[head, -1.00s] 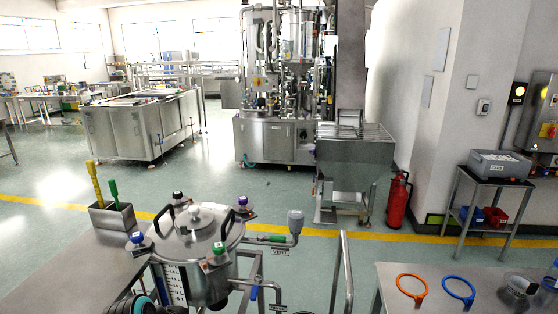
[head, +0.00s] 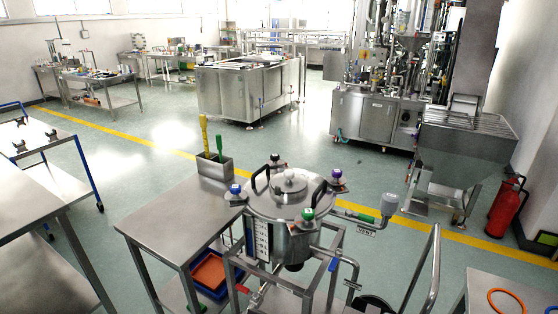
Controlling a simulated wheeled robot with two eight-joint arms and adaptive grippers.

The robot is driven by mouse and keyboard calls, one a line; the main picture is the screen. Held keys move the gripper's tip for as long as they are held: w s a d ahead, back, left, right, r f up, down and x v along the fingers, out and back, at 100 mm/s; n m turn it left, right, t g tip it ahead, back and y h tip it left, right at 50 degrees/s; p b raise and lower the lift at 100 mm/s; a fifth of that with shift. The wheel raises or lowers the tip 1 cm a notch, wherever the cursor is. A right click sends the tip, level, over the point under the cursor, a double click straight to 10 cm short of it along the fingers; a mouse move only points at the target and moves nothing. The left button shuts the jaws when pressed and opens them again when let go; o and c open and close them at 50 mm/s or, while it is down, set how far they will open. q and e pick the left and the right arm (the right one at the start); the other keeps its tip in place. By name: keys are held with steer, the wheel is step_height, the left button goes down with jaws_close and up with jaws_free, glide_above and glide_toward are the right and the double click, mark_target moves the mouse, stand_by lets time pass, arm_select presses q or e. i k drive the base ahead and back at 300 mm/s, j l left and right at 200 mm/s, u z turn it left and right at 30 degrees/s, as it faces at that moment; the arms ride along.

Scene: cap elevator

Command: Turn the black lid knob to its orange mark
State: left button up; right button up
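A steel vessel (head: 262,212) with a round lid (head: 290,188) stands in the centre of the head view. Several clamp knobs sit around the lid. The black knob (head: 275,157) is at the far rim, the blue knob (head: 235,189) at left, the purple knob (head: 336,173) at right and the green knob (head: 308,213) at the near side. Two black loop handles and a pale centre fitting are on the lid. The black knob is small here, and no orange mark can be made out. I see neither gripper.
A steel table (head: 170,215) with a brush holder (head: 214,167) adjoins the vessel's left. A pipe frame (head: 330,240) surrounds the vessel. A red extinguisher (head: 506,205) stands at right. A dark rounded shape at the bottom edge cannot be identified. Open floor lies behind the vessel.

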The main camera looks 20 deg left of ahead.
mark_target(275, 159)
steer(key=j+z, duration=0.15)
steer(key=j, duration=0.2)
steer(key=k+j+z, duration=0.15)
steer(key=j, duration=0.25)
steer(key=k+j+z, duration=0.1)
steer(key=j, duration=0.25)
steer(key=k+j+z, duration=0.15)
steer(key=j, duration=0.2)
steer(key=k+j+z, duration=0.15)
steer(key=j, duration=0.15)
steer(key=j+z, duration=0.25)
steer(key=j, duration=0.3)
steer(key=j+z, duration=0.25)
steer(key=j, duration=0.3)
steer(key=j+z, duration=0.25)
steer(key=j, duration=0.25)
steer(key=k+j+z, duration=0.3)
steer(key=j, duration=0.2)
steer(key=i+j+z, duration=0.1)
steer(key=j, duration=0.3)
steer(key=i+j, duration=0.1)
steer(key=j, duration=0.25)
steer(key=z, duration=0.05)
